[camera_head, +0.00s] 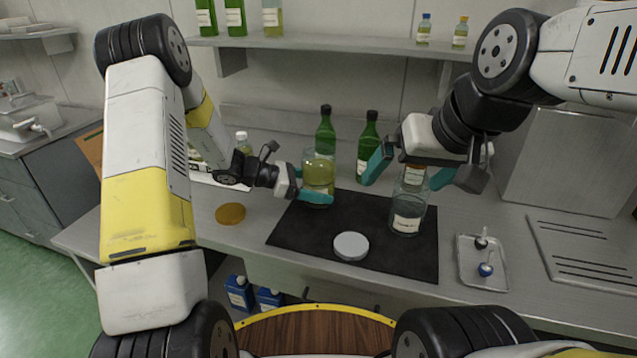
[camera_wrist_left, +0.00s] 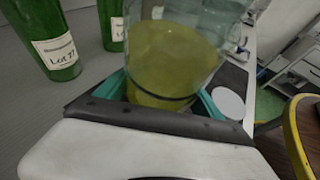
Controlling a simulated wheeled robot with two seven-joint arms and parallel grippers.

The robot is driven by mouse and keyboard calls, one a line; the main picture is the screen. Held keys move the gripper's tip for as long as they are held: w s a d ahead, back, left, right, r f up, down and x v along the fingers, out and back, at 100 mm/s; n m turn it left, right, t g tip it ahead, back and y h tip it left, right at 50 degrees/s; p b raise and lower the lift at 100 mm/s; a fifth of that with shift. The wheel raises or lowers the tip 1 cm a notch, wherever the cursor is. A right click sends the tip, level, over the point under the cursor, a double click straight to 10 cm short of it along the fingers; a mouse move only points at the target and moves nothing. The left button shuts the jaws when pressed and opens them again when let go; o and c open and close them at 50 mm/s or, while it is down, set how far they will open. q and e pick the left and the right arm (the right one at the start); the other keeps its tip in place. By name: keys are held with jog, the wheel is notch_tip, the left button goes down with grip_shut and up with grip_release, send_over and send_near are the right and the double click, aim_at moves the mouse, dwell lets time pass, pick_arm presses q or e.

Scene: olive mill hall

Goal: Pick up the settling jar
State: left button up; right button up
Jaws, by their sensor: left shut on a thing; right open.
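A clear glass jar of yellow-green oil (camera_head: 319,170) stands upright at the back left of the black mat (camera_head: 300,231). My left gripper (camera_head: 306,185) is shut on this oil jar, its teal fingers on either side. The left wrist view shows the oil jar (camera_wrist_left: 175,60) between those fingers. A second glass jar (camera_head: 407,218), nearly clear with a white label, stands on the mat's right part.
Two green bottles (camera_head: 326,133) (camera_head: 368,139) stand behind the mat. A white round lid (camera_head: 351,246) lies on its front part, and an amber disc (camera_head: 230,214) lies left of it. A metal tray (camera_head: 483,279) with small items is at the right. A shelf (camera_head: 330,42) runs above.

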pick_arm(q)
jog(key=shift+s+a+r, duration=0.25)
jog(key=shift+s+a, duration=0.75)
jog(key=shift+s, duration=1.45)
jog(key=shift+s+a+r, duration=0.25)
jog(key=shift+s+a, duration=0.7)
jog(key=shift+s, duration=1.45)
jog(key=shift+s+a+r, duration=0.25)
jog(key=shift+s+a, duration=0.75)
jog(key=shift+s, duration=1.45)
jog(key=shift+s, duration=0.1)
